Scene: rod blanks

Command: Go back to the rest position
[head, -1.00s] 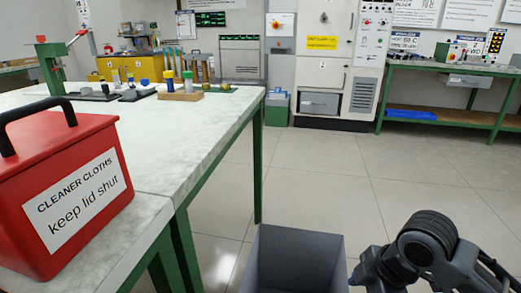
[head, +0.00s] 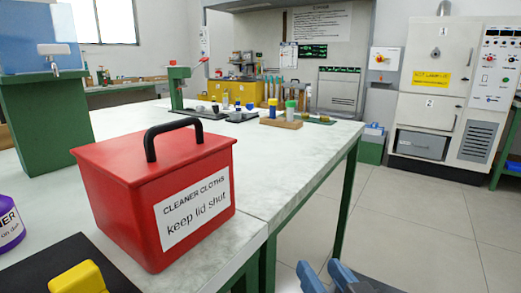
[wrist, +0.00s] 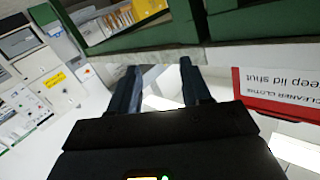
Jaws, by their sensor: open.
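My gripper (head: 325,278) shows at the bottom edge of the head view, as two blue-grey fingers to the right of the bench and near the floor area in the picture. In the wrist view its two dark fingers (wrist: 162,88) are apart, with nothing between them. The rest of my arm is mostly out of the head view.
A red box (head: 120,205) labelled "CLEANER CLOTHS keep lid shut" stands on the white-topped bench (head: 285,165), its lid shut. A purple bottle (head: 8,225) and a yellow object (head: 78,278) are at the lower left. Open floor (head: 415,225) lies right of the bench.

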